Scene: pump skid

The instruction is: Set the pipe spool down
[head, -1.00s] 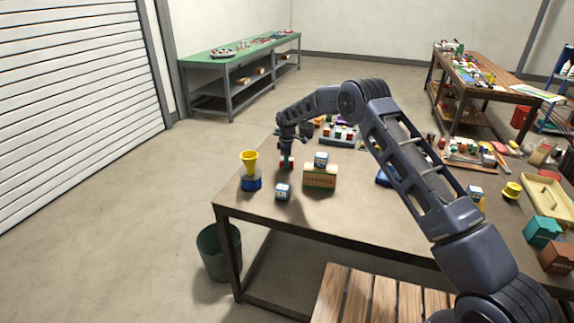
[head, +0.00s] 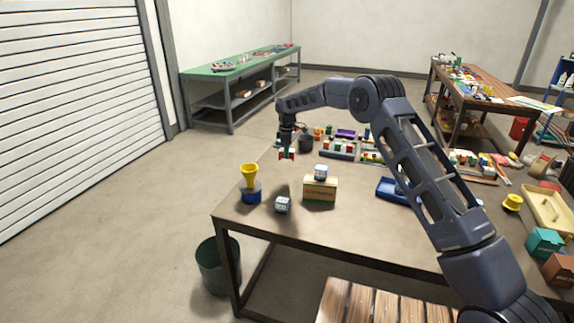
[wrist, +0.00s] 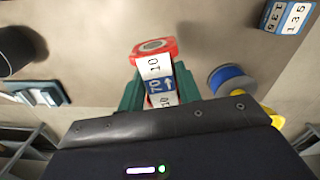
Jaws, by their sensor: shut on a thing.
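The pipe spool (wrist: 158,80) has red flanged ends and a white and blue label with "10" and an arrow. It sits between the green fingers of my gripper (wrist: 158,92) in the wrist view. In the head view my gripper (head: 287,154) points down and holds the spool above the left part of the brown table (head: 350,225). My gripper is shut on it. The spool's lower end appears clear of the tabletop, and the fingers hide part of its sides.
A yellow funnel-shaped piece on a blue spool (head: 250,184) stands near the left edge. A numbered cube (head: 283,205) and a tan box (head: 320,188) with a cube on top stand in front. A dark cup (head: 306,143) and filled trays lie behind. Bare tabletop lies between.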

